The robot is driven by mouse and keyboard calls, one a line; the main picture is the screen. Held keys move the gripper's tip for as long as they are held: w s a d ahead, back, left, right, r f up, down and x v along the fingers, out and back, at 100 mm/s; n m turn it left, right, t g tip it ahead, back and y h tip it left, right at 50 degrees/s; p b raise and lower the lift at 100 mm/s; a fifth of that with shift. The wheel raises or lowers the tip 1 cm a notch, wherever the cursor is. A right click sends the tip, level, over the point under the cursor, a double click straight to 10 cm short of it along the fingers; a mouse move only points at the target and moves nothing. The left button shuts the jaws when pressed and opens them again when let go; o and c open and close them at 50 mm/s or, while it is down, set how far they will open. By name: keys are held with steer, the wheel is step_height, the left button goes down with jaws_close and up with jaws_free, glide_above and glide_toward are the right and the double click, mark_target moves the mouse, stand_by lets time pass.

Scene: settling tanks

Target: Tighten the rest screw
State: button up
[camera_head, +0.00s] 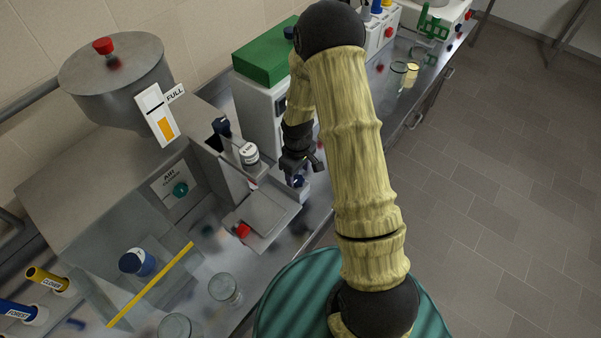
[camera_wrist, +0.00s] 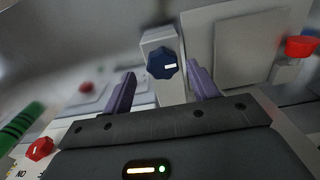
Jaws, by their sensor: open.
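A dark blue lobed knob with a white mark, which looks like the rest screw (camera_wrist: 162,63), sits on the face of a pale upright block (camera_wrist: 172,92) in the wrist view. My gripper (camera_wrist: 161,78) is open, with one purple finger on each side of the knob in the picture. The fingers look apart from it; whether they reach its depth I cannot tell. In the head view my gripper (camera_head: 302,168) points down at the right end of the grey machine, and a small blue knob (camera_head: 298,181) shows just below it, partly hidden.
A red knob (camera_head: 242,230) sits on the machine's front tray (camera_head: 268,212). A steel hopper (camera_head: 115,80), a FULL gauge (camera_head: 158,115) and a green-topped box (camera_head: 265,58) stand behind. Glass jars (camera_head: 225,288) stand at the front. Open floor lies to the right.

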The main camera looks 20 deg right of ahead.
mark_target(298, 181)
steer(key=shift+s+a+f, duration=0.1)
steer(key=shift+a+f, duration=0.05)
steer(key=shift+f, duration=0.4)
steer(key=shift+a+f, duration=0.1)
steer(key=shift+f, duration=0.45)
steer(key=shift+d, duration=0.1)
